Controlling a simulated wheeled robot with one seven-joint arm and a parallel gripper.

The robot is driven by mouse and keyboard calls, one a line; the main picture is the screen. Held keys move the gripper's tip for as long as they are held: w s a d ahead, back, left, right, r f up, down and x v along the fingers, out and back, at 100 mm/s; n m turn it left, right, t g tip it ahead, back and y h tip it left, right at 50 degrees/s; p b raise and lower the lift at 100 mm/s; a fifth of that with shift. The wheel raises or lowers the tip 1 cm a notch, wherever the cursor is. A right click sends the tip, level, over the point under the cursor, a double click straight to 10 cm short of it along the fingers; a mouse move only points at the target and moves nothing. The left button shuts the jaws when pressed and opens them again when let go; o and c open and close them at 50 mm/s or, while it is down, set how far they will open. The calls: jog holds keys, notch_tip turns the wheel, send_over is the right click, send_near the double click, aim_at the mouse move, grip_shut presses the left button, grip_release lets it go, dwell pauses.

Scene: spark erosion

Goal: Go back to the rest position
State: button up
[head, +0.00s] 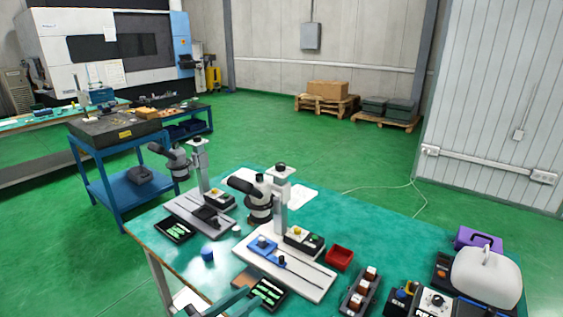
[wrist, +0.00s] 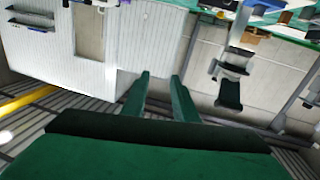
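My gripper (wrist: 160,77) shows in the wrist view as two green fingers reaching up from a wide dark green body. The fingers stand apart with a clear gap, and nothing is held between them. The wrist view is tilted and looks upside down, with a white ribbed wall (wrist: 145,40) behind the fingers. In the head view, a dark green piece at the bottom edge, by the near workbench (head: 380,215), may be part of my arm; I cannot tell.
The near bench carries two microscope stands, one with a white base (head: 312,280), a red bin (head: 339,258), a white rounded cover (head: 487,275) and a purple case (head: 478,239). A blue cart (head: 118,188) stands left. Green floor (head: 290,135) beyond is open, with pallets (head: 325,108) at the back.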

jog(key=s+d+f+n+t+y, duration=0.1)
jog(key=d+f+n+y, duration=0.15)
jog(key=f, duration=0.35)
jog(key=s+d+f+n+y, duration=0.1)
jog(key=s+f+n+y, duration=0.1)
jog(key=f+n+y, duration=0.3)
jog(key=s+d+f+n+t, duration=0.1)
jog(key=f+n, duration=0.1)
jog(key=f, duration=0.6)
jog(key=s+d+f+n+y, duration=0.1)
jog(key=s+f+y, duration=0.15)
jog(key=s, duration=0.35)
jog(key=s+f+n+y, duration=0.1)
jog(key=s+f+y, duration=0.1)
jog(key=s+f, duration=0.25)
jog(key=s+d+r+m, duration=0.1)
jog(key=s+r, duration=0.2)
jog(key=s, duration=0.3)
jog(key=s+d+r+m, duration=0.1)
jog(key=s+r, duration=0.1)
jog(key=s, duration=0.5)
jog(key=s+d+r+m+y, duration=0.1)
jog(key=s+r, duration=0.2)
jog(key=s, duration=0.4)
jog(key=shift+r+t, duration=0.35)
jog(key=shift+t, duration=0.05)
